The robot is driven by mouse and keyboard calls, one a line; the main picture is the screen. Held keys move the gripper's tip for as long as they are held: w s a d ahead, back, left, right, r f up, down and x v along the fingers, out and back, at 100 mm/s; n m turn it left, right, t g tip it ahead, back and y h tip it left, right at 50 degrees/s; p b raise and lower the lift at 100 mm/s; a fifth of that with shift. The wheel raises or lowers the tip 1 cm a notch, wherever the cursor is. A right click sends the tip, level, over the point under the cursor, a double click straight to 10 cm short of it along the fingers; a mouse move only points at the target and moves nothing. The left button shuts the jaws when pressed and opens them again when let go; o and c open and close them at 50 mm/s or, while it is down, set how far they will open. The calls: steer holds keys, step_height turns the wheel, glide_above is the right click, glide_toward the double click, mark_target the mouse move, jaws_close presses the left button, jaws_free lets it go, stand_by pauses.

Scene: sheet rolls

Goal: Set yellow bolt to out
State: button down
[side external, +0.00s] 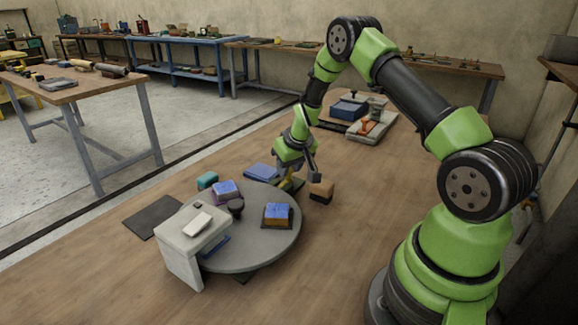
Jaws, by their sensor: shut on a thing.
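My gripper (287,172) is low at the far right edge of the round grey table (262,258). It is shut on a small yellow piece, which looks like the yellow bolt (286,184). The gripper covers much of the bolt, and its exact position cannot be read. A flat dark olive part lies beside the bolt.
A brown block (321,192) is just right of my gripper. The round table carries blue-topped blocks (276,213), a dark knob (235,207) and a teal block (207,180). A pale bridge-shaped stand (182,250) is at left. The wooden bench in front is clear.

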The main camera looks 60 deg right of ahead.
steer(key=shift+d, duration=1.65)
steer(key=c, duration=0.8)
jaws_free()
steer(key=v, duration=1)
steer(key=shift+s, duration=0.1)
